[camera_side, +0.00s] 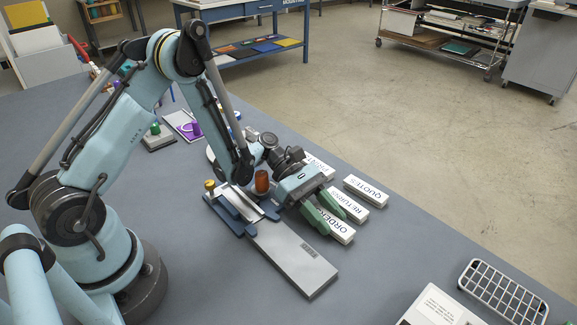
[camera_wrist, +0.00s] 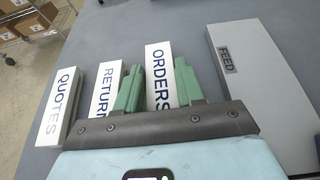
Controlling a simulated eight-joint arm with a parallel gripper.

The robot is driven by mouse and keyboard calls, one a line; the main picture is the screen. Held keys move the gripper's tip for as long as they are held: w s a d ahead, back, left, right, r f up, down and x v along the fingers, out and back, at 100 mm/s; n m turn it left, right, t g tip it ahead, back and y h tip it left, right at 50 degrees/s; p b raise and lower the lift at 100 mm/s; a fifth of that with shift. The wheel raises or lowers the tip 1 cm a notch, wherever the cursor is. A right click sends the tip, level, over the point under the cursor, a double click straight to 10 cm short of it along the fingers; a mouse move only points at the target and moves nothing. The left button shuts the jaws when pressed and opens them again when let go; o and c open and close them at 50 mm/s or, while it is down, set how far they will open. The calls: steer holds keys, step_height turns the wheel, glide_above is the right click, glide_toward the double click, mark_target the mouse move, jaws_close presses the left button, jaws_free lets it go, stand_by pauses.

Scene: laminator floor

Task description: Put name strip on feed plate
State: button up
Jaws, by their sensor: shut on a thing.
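The name strip marked ORDERS (camera_side: 343,231) is a white block with dark letters. It also shows in the wrist view (camera_wrist: 160,65), between the two green fingers. My gripper (camera_side: 323,212) is shut on it, one finger along each long side; the wrist view shows the fingers too (camera_wrist: 157,85). Whether the strip is clear of the table I cannot tell. The feed plate (camera_side: 285,255) is a long grey slab with a FEED label, lying to the left of the strip in the side view. In the wrist view the plate (camera_wrist: 255,95) is to the right, its top bare.
Strips marked RETURNS (camera_side: 350,207) and QUOTES (camera_side: 367,190) lie close beside ORDERS. Another strip (camera_side: 318,166) is partly hidden behind my gripper. A blue-railed fixture (camera_side: 235,207) adjoins the plate's far end. A wire rack (camera_side: 502,290) stands at lower right.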

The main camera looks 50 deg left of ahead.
steer(key=shift+f, duration=0.15)
steer(key=o, duration=1.1)
